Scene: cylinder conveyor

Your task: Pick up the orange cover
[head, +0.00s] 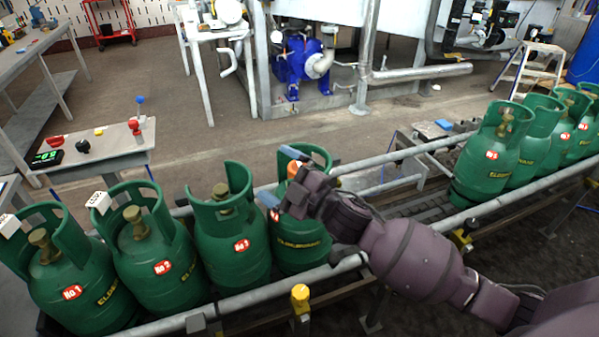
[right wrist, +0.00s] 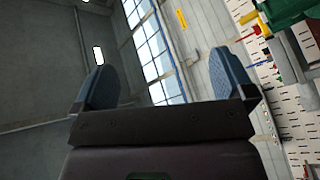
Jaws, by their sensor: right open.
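The orange cover (head: 293,169) shows as a small orange patch at the collar of the fourth green cylinder (head: 300,246), partly hidden by my right gripper. My right gripper (head: 279,177) is open, with one blue fingertip above and left of the orange patch and the other below it. I cannot tell whether it touches the cover. In the right wrist view the two blue fingers (right wrist: 166,84) are wide apart with nothing between them. My left gripper is not in view.
Cylinders No 1 (head: 70,295), No 2 (head: 160,270) and No 3 (head: 232,248) stand left on the conveyor (head: 385,157). Several more cylinders (head: 487,165) stand at the right. A small table (head: 110,143) with red and green items is at the left.

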